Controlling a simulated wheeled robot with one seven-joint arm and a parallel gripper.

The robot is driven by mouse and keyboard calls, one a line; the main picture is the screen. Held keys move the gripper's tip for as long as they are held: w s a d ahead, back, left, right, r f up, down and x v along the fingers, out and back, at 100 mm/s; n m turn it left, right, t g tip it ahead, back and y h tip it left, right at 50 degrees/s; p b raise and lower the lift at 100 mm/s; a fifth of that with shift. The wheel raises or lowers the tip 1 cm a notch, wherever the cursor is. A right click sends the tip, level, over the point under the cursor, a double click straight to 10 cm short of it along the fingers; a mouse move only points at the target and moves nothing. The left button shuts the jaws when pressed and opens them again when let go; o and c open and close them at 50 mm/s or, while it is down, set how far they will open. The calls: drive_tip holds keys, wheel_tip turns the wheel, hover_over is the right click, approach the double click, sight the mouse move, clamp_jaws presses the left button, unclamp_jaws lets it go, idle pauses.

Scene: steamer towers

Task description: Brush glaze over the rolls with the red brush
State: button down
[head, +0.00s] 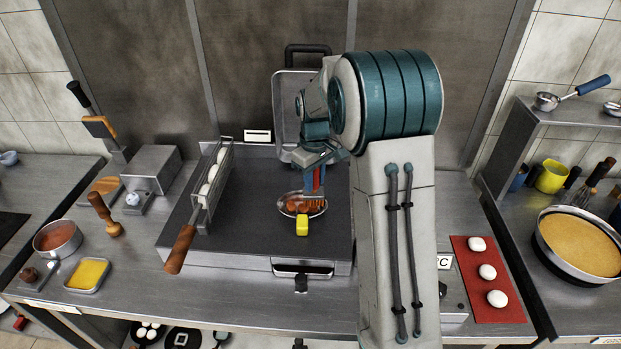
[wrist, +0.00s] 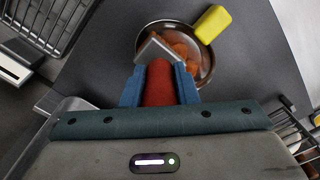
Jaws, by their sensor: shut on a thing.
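My gripper (head: 316,184) is shut on the red brush (wrist: 158,86), with a blue finger on each side of its handle. The brush's pale flat head (wrist: 154,48) points down over a small round metal pan (wrist: 146,28) with a yellow handle (head: 302,226). The pan (head: 282,206) holds shiny orange-brown pieces, which may be sausages or rolls. I cannot tell whether the brush touches them. White rounds that look like rolls or buns (head: 487,271) sit in a row on a red mat (head: 460,254) at the right. A square tray of yellow liquid (head: 88,274) sits at the left.
The pan stands on a dark griddle (head: 255,215). A wire basket (head: 212,185) with white rounds and a wooden handle (head: 180,248) is left of it. A pot of red sauce (head: 57,238) is far left; a large pan (head: 578,245) is far right.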

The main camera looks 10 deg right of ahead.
drive_tip(key=shift+r+p, duration=0.55)
drive_tip(key=shift+r, duration=0.25)
wheel_tip(320, 180, up, 5)
drive_tip(key=p, duration=0.3)
drive_tip(key=shift+r+p, duration=0.1)
drive_tip(key=shift+p, duration=0.2)
